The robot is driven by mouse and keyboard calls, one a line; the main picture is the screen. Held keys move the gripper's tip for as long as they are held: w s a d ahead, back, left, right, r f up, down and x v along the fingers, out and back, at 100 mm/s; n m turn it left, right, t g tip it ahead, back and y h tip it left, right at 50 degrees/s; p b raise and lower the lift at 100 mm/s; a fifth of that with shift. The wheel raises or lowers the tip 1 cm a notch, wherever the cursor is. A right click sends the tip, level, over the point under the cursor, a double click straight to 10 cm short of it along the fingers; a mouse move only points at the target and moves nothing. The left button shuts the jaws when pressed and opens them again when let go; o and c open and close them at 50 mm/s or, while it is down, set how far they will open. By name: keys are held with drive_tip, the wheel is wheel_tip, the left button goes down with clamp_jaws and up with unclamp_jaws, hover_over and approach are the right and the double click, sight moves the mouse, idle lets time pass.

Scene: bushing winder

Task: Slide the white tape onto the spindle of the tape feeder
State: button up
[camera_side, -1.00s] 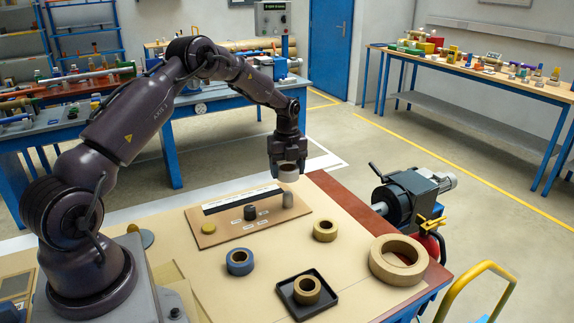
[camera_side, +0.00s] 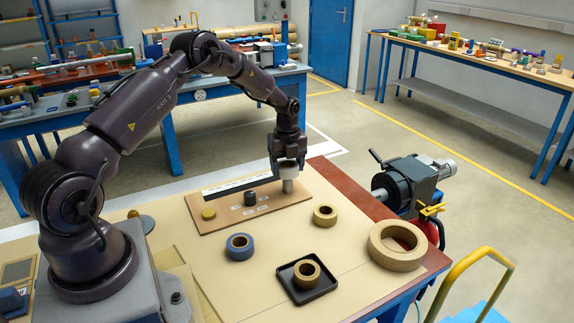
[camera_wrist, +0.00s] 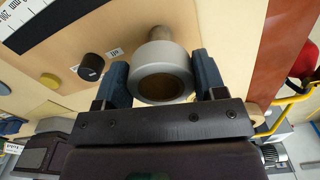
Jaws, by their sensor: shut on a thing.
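My gripper (camera_side: 287,163) is shut on the white tape (camera_side: 288,171), a pale roll held level. In the wrist view the white tape (camera_wrist: 160,85) sits between the two blue fingers, its hole facing the camera. The grey spindle (camera_side: 287,186) stands upright on the feeder's brown board (camera_side: 228,213). In the side view the tape is right over the spindle's top; I cannot tell whether they touch. In the wrist view part of the spindle (camera_wrist: 159,34) shows past the tape's far rim, and its top is not clearly seen in the hole.
A short black post (camera_side: 250,198) and a yellow disc (camera_side: 208,214) are on the same board, beside a dark scale strip. A blue tape (camera_side: 231,252), a tan tape (camera_side: 325,222), a large roll (camera_side: 378,253) and a black tray (camera_side: 325,287) holding another roll lie nearer the camera.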

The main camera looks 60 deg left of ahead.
sight(287, 182)
drive_tip(key=shift+f, duration=0.15)
drive_tip(key=shift+f, duration=1.25)
drive_tip(key=shift+f, duration=0.25)
idle(0.5)
drive_tip(key=shift+f, duration=1.1)
drive_tip(key=shift+f, duration=0.15)
drive_tip(key=o, duration=1)
